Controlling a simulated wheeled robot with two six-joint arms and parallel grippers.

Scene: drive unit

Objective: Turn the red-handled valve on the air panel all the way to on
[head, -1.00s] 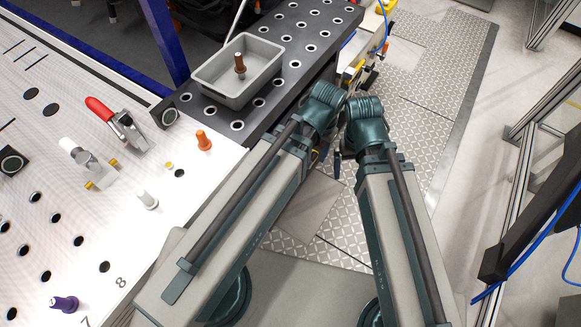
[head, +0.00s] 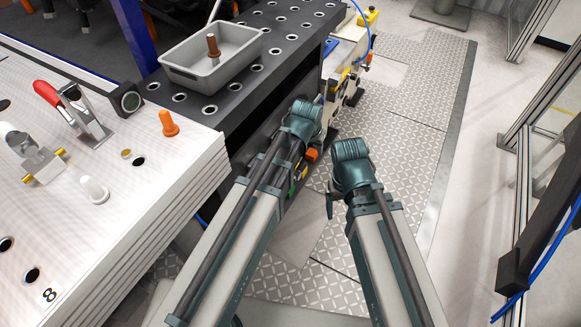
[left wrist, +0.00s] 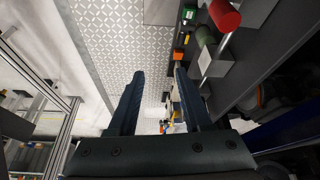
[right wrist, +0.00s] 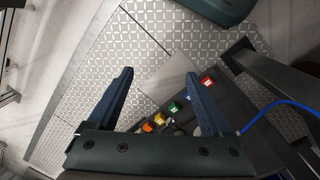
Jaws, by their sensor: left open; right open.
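I cannot pick out the red-handled valve or the air panel for certain. A red cylinder (left wrist: 224,15) shows at the top of the left wrist view, close to a green round part and a grey block (left wrist: 212,66). My left gripper (left wrist: 160,73) is open and empty, with this red part to the right beyond its fingers. My right gripper (right wrist: 160,73) is open and empty above the floor. A row of coloured tags, including a red one (right wrist: 207,81) and a blue one (right wrist: 186,97), shows by its right finger. In the head view my wrists largely hide the fingers.
A red-handled clamp (head: 47,93) stands on the white perforated table (head: 120,215) at left. A grey tray (head: 185,72) holding a brown peg sits on the dark perforated bench (head: 285,35). Patterned floor (head: 400,110) lies open right of the bench. A metal frame (head: 524,200) stands at right.

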